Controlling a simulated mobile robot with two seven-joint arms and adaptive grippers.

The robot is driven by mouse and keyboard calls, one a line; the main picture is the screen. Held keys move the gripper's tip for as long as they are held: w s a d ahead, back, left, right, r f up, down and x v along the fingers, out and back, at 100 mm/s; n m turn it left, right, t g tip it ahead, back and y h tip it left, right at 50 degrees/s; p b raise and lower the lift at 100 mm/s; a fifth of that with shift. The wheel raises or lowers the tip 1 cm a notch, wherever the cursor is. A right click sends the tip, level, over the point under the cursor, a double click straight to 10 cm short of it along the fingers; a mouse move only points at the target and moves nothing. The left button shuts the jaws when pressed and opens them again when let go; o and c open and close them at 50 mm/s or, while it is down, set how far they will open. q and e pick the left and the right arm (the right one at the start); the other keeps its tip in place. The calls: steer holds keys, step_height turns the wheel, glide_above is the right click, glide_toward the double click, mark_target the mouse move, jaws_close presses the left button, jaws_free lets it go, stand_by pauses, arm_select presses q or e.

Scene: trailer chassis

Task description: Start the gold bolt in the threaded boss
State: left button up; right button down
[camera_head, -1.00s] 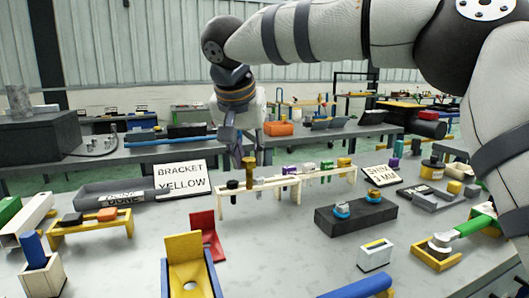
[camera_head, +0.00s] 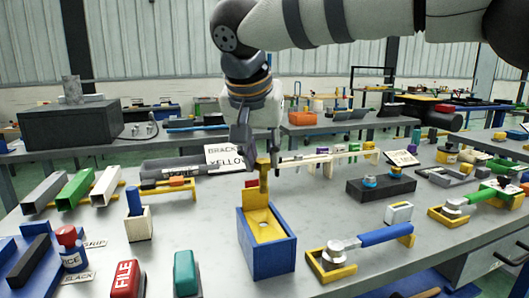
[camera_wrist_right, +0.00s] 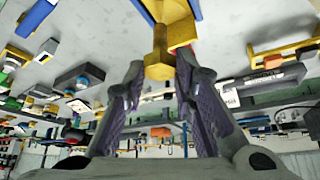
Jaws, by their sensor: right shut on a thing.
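My right gripper (camera_head: 258,150) is shut on the gold bolt (camera_head: 263,178), holding it upright by its top with the shank pointing down. In the right wrist view the gold bolt (camera_wrist_right: 160,45) sits between the two fingers of the gripper (camera_wrist_right: 160,72). Below it is a blue-sided holder (camera_head: 268,256) with a yellow block inside; the boss (camera_head: 266,230) shows as a rounded opening in that block. The bolt's lower end appears above the boss, with a gap. My left gripper is not in view.
A wrench-like tool with a blue handle (camera_head: 385,235) lies right of the holder. A cream block with a blue peg (camera_head: 138,222) stands to its left. The red FILE block (camera_head: 127,279) and teal block (camera_head: 186,272) are at the front. A cream rack (camera_head: 318,160) stands behind.

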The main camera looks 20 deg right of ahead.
mark_target(261, 171)
steer(key=shift+f, duration=3.25)
steer(key=shift+f, duration=2.2)
steer(key=c, duration=1.2)
jaws_free()
steer(key=shift+c, duration=0.2)
steer(key=shift+c, duration=0.4)
steer(key=shift+r, duration=3.5)
